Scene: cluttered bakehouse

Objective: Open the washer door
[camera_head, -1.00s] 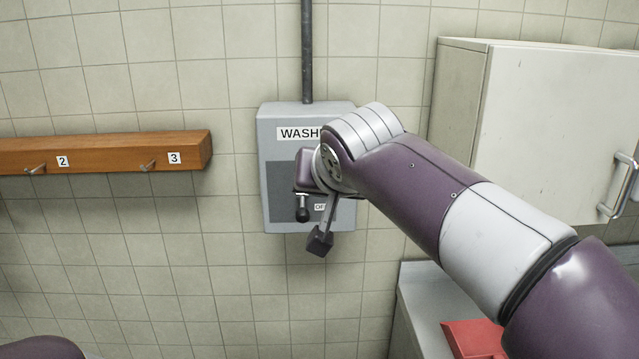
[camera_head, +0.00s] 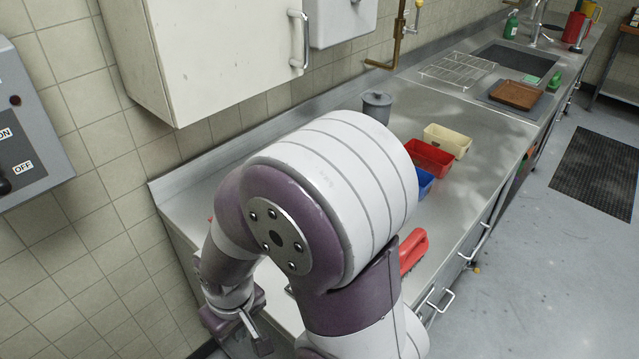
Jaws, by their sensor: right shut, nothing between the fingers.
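No washer door can be made out in this view. The grey switch box (camera_head: 35,125) with ON and OFF labels is cut off by the left edge; its black lever knob (camera_head: 4,186) is beside the OFF label. My right gripper (camera_head: 250,337) is low in the picture, left of the counter front, pointing down and away from the box. It is shut and empty. My right arm's large shoulder and elbow parts hide much of the counter's near end. My left gripper is not in view.
A steel counter (camera_head: 475,115) runs to the back right, with a red bin (camera_head: 429,158), a cream bin (camera_head: 447,139), a grey canister (camera_head: 377,106) and a sink (camera_head: 515,61). A white wall cabinet (camera_head: 225,50) hangs above. Open floor (camera_head: 545,265) lies right, with a dark mat (camera_head: 598,170).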

